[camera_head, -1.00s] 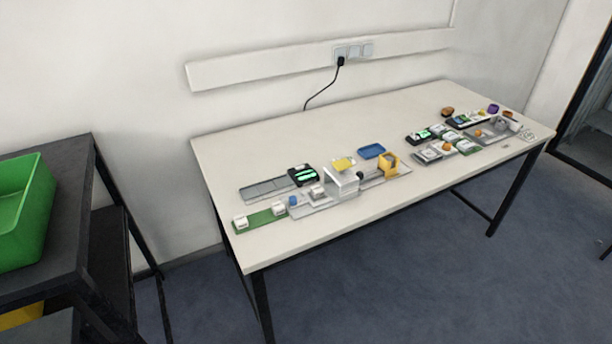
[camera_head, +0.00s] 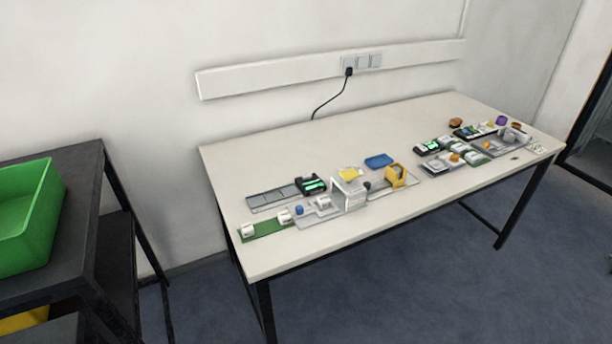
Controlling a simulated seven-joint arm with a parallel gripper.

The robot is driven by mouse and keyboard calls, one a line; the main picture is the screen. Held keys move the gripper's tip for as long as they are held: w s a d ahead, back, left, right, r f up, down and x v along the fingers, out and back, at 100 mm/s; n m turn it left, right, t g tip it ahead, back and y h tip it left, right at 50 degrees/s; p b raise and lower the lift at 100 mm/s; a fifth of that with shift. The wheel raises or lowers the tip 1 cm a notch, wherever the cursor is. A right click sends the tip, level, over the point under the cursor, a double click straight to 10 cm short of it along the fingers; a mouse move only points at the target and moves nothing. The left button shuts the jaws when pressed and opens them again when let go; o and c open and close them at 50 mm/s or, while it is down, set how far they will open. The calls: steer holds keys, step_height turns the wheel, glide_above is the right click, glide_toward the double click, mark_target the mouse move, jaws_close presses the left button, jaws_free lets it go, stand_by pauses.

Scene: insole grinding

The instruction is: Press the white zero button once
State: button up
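No white zero button can be told apart in the head view; the parts on the table are too small. A black device with a lit green display (camera_head: 312,185) stands in the left group on the white table. A second black device with a green display (camera_head: 428,146) stands in the right group. Small white blocks (camera_head: 284,217) sit on and beside a green strip (camera_head: 265,231) at the left front. My gripper is not in view.
The white table (camera_head: 270,135) stands against the wall, its back half clear. A dark shelf (camera_head: 84,160) with a green bin (camera_head: 25,215) stands at the left, with a floor gap between.

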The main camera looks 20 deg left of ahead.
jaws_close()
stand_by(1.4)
